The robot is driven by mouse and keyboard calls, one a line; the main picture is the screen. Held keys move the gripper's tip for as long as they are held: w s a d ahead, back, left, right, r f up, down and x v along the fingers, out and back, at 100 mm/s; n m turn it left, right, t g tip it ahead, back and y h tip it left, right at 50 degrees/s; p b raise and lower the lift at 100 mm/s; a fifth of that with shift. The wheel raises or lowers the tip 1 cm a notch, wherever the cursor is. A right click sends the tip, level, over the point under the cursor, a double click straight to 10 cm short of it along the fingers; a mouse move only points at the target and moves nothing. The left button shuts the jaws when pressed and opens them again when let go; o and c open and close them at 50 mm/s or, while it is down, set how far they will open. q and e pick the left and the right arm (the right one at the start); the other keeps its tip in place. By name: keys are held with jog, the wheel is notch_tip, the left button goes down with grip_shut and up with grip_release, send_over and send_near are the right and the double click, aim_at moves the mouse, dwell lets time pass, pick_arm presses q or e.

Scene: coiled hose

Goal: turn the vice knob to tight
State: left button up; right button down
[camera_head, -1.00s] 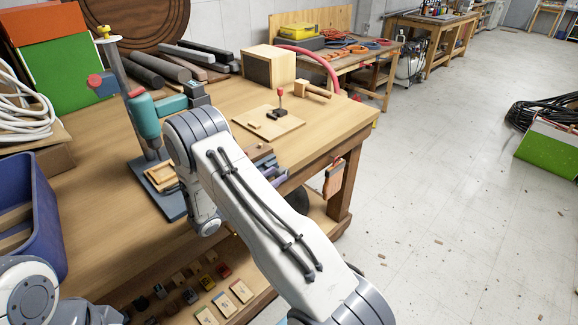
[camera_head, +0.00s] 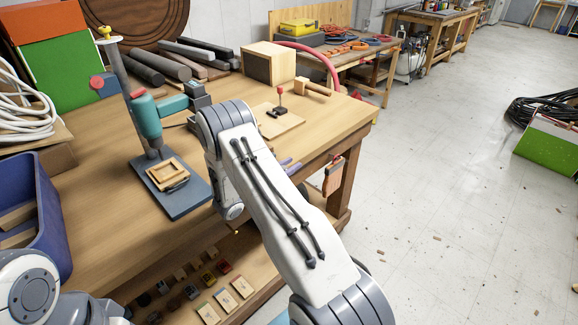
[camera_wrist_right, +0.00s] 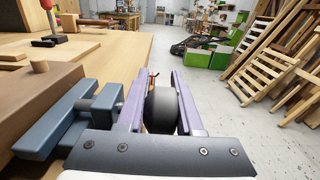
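The vice (camera_wrist_right: 62,125) is a blue-grey block fixed at the front edge of the workbench, at the left of the right wrist view. Its black round knob (camera_wrist_right: 161,108) sits between the two purple fingers of my right gripper (camera_wrist_right: 159,78). The fingers are apart, one on each side of the knob; firm contact cannot be made out. In the head view my right arm hides the vice, and only the purple fingertips (camera_head: 289,166) show past the wrist. My left gripper is outside the picture; only part of the left arm shows at the lower left.
A drill press (camera_head: 147,118) stands on the bench left of my right arm. A board with a red-tipped toggle clamp (camera_head: 281,97) lies behind it.

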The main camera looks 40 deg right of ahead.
jog(key=shift+y+p, duration=0.9)
jog(key=shift+y, duration=0.2)
jog(key=f+y+p, duration=0.1)
jog(key=y+p, duration=0.3)
jog(key=p, duration=0.2)
jog(key=a+f+y+p, duration=0.1)
jog(key=y+p, duration=0.3)
jog(key=p, duration=0.2)
jog(key=f+g+y+p, duration=0.1)
jog(key=y+p, duration=0.3)
jog(key=p, duration=0.2)
jog(key=shift+a+y, duration=0.15)
jog(key=shift+y, duration=0.25)
jog(key=shift+s+a+f+g+y+b, duration=0.15)
jog(key=shift+a+y+b, duration=0.4)
jog(key=shift+y+b, duration=1.85)
jog(key=shift+w+a+f+g+y+b, duration=0.15)
jog(key=shift+a+y+b, duration=0.4)
jog(key=shift+y+b, duration=1.8)
jog(key=shift+s+a+f+g+y+b, duration=0.15)
jog(key=shift+a+y+b, duration=0.65)
jog(key=shift+b, duration=2.95)
jog(key=shift+d+y, duration=0.25)
jog(key=shift+y, duration=0.1)
